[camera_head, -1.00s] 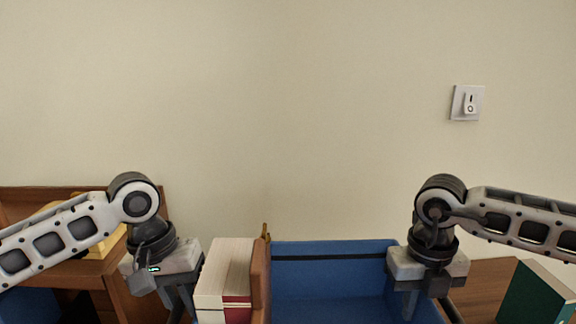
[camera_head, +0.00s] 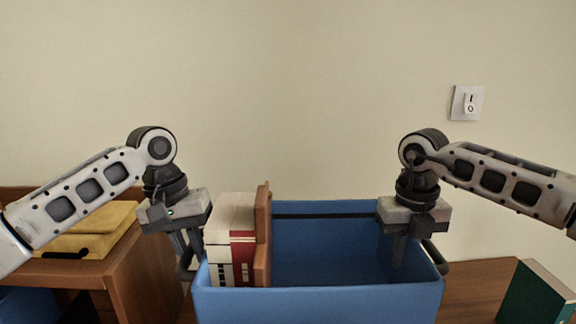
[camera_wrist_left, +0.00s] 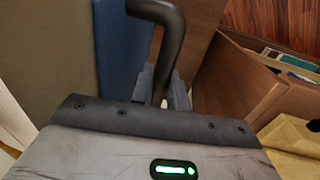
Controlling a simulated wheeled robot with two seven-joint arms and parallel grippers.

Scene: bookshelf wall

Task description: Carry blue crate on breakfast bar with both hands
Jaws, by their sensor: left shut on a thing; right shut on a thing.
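The blue crate (camera_head: 320,303) is in the lower middle of the head view, upright, with books (camera_head: 231,240) and a brown wooden piece (camera_head: 262,240) inside at its left end. My left gripper (camera_head: 190,262) is at the crate's left end, shut on its dark handle, which also shows in the left wrist view (camera_wrist_left: 168,40). My right gripper (camera_head: 400,250) is at the right end, shut on the crate, with a dark handle (camera_head: 435,257) beside it. The exact grip on the right is partly hidden. The breakfast bar cannot be made out for certain.
A wooden desk or shelf unit (camera_head: 120,275) with a yellow folder (camera_head: 95,232) stands at the left. A brown wooden surface (camera_head: 475,290) with a green book (camera_head: 535,293) lies at the right. A plain wall with a light switch (camera_head: 468,103) rises behind.

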